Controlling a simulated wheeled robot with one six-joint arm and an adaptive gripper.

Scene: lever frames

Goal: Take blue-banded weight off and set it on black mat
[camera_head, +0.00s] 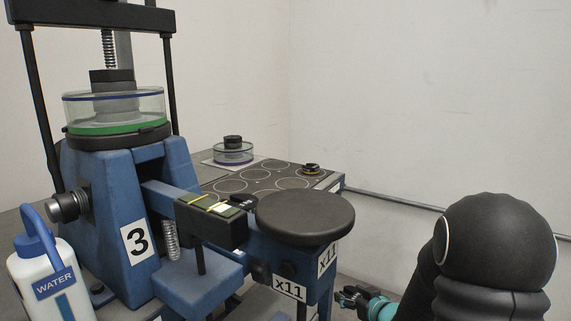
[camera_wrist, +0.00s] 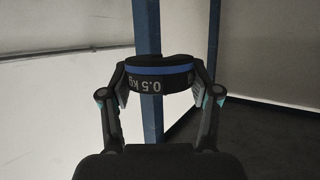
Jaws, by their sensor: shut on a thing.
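The blue-banded weight (camera_wrist: 160,78) is a short black disc marked 0.5 kg, with a blue stripe. My gripper (camera_wrist: 160,88) is shut on it, one finger on each side, in the wrist view. In the head view my gripper (camera_head: 353,297) is low at the right, below and right of the lever's round black plate (camera_head: 305,212); the weight is hard to make out there. That plate is bare on top. The black mat (camera_head: 235,201), printed with several pale circles, lies on the bench behind the lever. A yellow-banded weight (camera_head: 312,168) stands at its far right.
The blue press (camera_head: 110,215) marked 3 and its x11 lever arm stand between the camera and the mat. A clear dish (camera_head: 233,153) with a black knob sits behind the mat. A water bottle (camera_head: 50,277) stands front left. A blue post (camera_wrist: 149,35) rises behind the held weight.

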